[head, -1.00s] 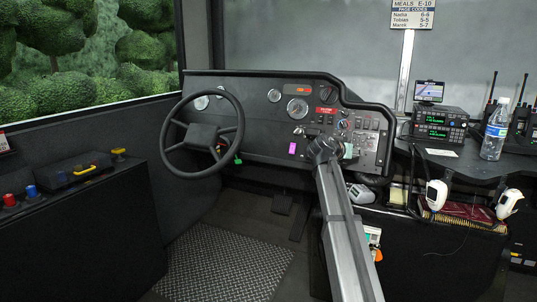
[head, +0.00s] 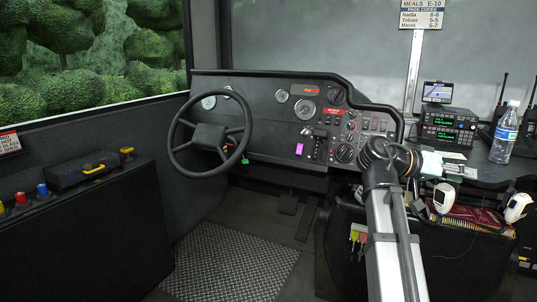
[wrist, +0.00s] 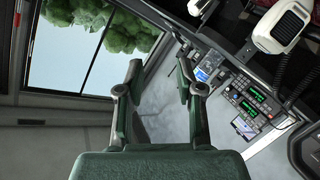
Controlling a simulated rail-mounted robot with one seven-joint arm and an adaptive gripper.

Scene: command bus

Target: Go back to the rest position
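My gripper (head: 468,172) is at the right of the dashboard in the head view, pointing right, in front of the radio. In the wrist view its two fingers (wrist: 159,66) stand wide apart with nothing between them. It touches nothing that I can make out. My arm (head: 388,225) rises from the bottom of the head view and hides part of the dashboard's right end and the console below it.
The dashboard (head: 268,115) and steering wheel (head: 208,134) are to the left. The radio (head: 448,127), a water bottle (head: 504,132) and white handsets (head: 446,196) are near my gripper. A handset (wrist: 278,27) also shows in the wrist view. The floor plate (head: 230,265) is clear.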

